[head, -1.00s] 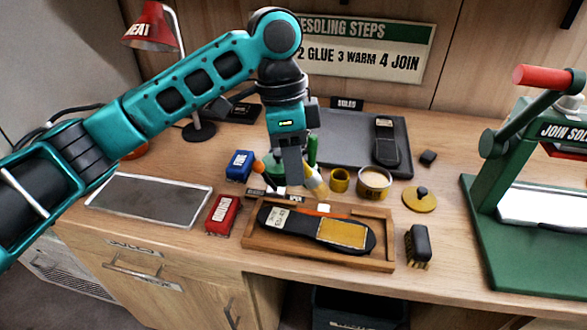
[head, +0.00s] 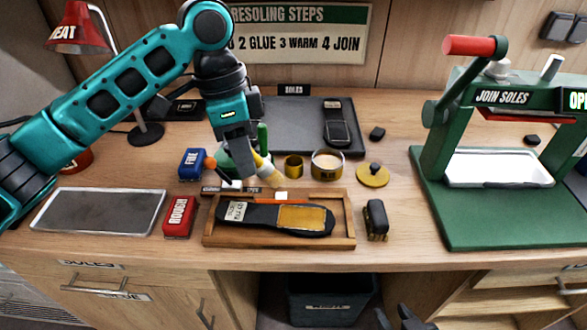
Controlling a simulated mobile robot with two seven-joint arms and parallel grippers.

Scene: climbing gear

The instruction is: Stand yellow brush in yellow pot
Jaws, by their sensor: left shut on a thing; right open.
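The yellow brush (head: 265,169) is in the head view, tilted, with its pale bristle end pointing down and to the right. My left gripper (head: 239,156) is shut on it, and the jaws hide part of its handle. The yellow pot (head: 293,167) is a small open cup on the bench, just right of the brush tip. The brush looks apart from the pot and outside it. My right gripper (head: 400,320) is open and empty at the bottom edge, in front of the bench.
A glue tin (head: 327,164) stands right of the pot, with a yellow lid (head: 373,175) beside it. A wooden tray (head: 346,238) holding a shoe sole lies in front. A green press (head: 480,230) fills the right side.

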